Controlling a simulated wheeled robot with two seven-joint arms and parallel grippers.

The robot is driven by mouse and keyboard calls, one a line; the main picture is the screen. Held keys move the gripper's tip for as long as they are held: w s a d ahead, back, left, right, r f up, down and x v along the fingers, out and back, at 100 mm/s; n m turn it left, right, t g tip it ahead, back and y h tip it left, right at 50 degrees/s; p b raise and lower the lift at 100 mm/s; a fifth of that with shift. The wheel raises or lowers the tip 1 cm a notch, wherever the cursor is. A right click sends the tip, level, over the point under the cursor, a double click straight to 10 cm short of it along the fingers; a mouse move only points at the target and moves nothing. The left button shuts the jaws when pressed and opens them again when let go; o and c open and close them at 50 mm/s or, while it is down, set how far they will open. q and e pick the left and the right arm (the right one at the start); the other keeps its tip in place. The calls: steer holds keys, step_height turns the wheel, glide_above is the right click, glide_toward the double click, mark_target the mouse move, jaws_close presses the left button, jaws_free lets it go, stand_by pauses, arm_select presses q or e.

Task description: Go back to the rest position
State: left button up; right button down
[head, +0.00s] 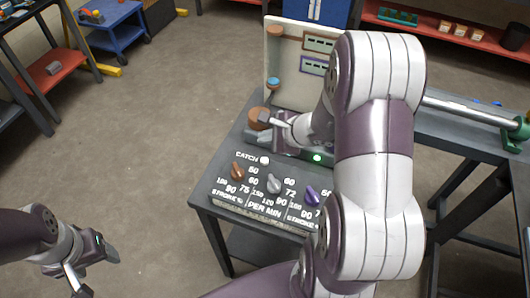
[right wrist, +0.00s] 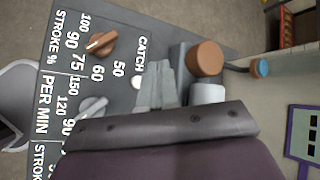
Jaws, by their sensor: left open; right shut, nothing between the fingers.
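My left gripper (head: 97,272) hangs open and empty over the floor at the lower left of the head view. My right gripper (head: 272,121) is shut and empty above the back of the control panel (head: 222,192), beside a round copper-coloured cap (head: 258,116). In the right wrist view its closed fingers (right wrist: 156,88) point toward the panel, near the white CATCH button (right wrist: 137,82) and the copper cap (right wrist: 205,58). I cannot tell whether they touch anything. My right arm covers part of the panel's right side.
The panel has a copper knob (head: 237,171), a grey knob (head: 274,184) and a purple knob (head: 312,195). An upright cream board (head: 290,75) stands behind it. A bench with a metal shaft (head: 460,108) is at right. Open floor lies between my left gripper and the panel table.

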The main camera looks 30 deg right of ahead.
stand_by(0.8)
steer(key=s, duration=0.1)
steer(key=s+a+f+n+g, duration=0.1)
steer(key=s+n+g, duration=0.1)
steer(key=shift+s+a+f+y, duration=0.2)
steer(key=shift+s+f+y, duration=0.1)
steer(key=shift+f, duration=0.1)
steer(key=s+a+n+g, duration=0.1)
steer(key=s+n, duration=0.1)
steer(key=n, duration=0.1)
steer(key=s+a+n+g, duration=0.1)
steer(key=s+n+g, duration=0.1)
steer(key=s+a+n+g, duration=0.1)
steer(key=s+n, duration=0.2)
steer(key=shift+n, duration=0.3)
steer(key=a+r+n+h, duration=0.1)
steer(key=n, duration=0.3)
steer(key=s+a+r+n+h, duration=0.1)
steer(key=n, duration=0.3)
steer(key=s+a+r+n+g+h, duration=0.1)
steer(key=a+n+h, duration=0.1)
steer(key=n, duration=0.2)
steer(key=shift+r, duration=0.1)
stand_by(4.1)
